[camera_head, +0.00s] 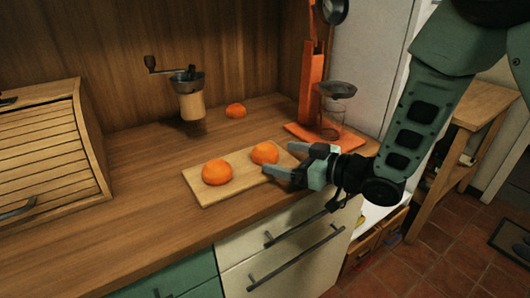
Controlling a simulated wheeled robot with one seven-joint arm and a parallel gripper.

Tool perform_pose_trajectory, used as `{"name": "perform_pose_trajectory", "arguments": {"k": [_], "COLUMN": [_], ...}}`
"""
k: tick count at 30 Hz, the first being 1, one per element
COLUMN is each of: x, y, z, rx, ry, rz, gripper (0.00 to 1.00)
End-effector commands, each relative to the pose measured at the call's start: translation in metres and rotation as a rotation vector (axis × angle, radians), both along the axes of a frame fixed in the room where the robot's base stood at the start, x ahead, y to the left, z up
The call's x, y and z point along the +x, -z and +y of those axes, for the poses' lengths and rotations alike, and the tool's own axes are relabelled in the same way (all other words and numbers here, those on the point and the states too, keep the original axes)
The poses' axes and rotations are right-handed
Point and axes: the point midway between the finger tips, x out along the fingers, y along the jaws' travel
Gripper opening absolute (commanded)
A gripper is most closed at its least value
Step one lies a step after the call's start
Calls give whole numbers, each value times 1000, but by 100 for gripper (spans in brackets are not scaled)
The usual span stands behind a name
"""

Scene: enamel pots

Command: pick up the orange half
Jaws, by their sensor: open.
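Another orange piece (235,110) lies on the counter behind the board. All look dome-shaped; I cannot tell which are halves. My gripper (281,160) is open and empty at the board's right end. Its two fingers point left, with the right-hand orange piece just beyond or between the fingertips. I cannot tell whether they touch it.
A coffee grinder (188,95) stands or hangs at the back wall. A wooden bread box (48,150) is at the left. An orange stand (310,90) with a glass jug (333,105) is behind my gripper.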

Motion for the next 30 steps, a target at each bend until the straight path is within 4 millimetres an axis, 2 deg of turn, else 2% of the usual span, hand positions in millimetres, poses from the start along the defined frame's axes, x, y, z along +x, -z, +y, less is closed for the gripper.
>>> {"name": "perform_pose_trajectory", "arguments": {"k": [6,16,21,30], "x": [18,22,22,22], "y": [6,7,7,7], "z": [26,31,31,31], "rx": [-2,-1,-1,-1], "ry": [-2,0,0,0], "rz": [-1,0,0,-1], "gripper": [87,87,40,38]}}
